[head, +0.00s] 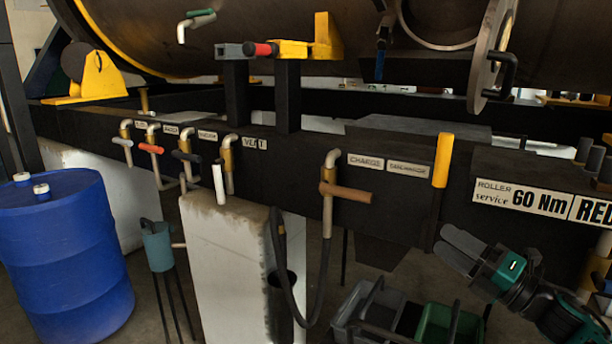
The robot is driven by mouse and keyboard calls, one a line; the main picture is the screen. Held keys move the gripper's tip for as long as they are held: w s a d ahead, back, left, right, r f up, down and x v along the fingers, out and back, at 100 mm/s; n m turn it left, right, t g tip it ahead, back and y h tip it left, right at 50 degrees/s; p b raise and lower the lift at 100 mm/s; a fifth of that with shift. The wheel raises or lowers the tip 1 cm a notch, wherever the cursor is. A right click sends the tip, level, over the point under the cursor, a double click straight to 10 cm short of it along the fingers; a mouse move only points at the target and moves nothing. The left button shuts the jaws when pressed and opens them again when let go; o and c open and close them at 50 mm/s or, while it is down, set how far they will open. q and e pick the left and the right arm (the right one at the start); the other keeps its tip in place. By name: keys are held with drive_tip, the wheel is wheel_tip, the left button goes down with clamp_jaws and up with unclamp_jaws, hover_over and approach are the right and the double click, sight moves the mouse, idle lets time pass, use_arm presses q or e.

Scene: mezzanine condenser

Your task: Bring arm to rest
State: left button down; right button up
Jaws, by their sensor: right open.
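My right gripper (456,247) is at the lower right of the head view, with its arm coming in from the right edge. Its grey fingers point up and left and are apart, with nothing between them. It hangs in front of the dark beam, below the yellow post (443,160) and left of the roller service label (538,202). Green and grey bins (437,328) stand on the floor below it. My left gripper does not show.
A dark beam (400,215) crosses the view, carrying valves with coloured handles and a brown-handled valve (345,192) with a hanging hose (318,300). A white pier (225,270) stands below. A blue drum (62,255) is at left. A large cylinder (260,35) lies above.

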drive_tip(key=s+a+f+m+h, duration=0.3)
drive_tip(key=s+f+m+h, duration=0.2)
drive_tip(key=f+m, duration=0.5)
drive_tip(key=s+a+f+m+h, duration=0.4)
drive_tip(key=s+f+m, duration=0.1)
drive_tip(key=f+m, duration=0.5)
drive_tip(key=s+a+f+m+g+h, duration=0.1)
drive_tip(key=s+a+f+m+g, duration=0.1)
drive_tip(key=s+f+m, duration=0.2)
drive_tip(key=s+a+f+m+g+h, duration=0.1)
drive_tip(key=s+a+f+m+g, duration=0.1)
drive_tip(key=s+f, duration=0.5)
drive_tip(key=s+m+g, duration=0.1)
drive_tip(key=s+m, duration=0.1)
drive_tip(key=shift+s+a, duration=0.15)
drive_tip(key=shift+s, duration=0.25)
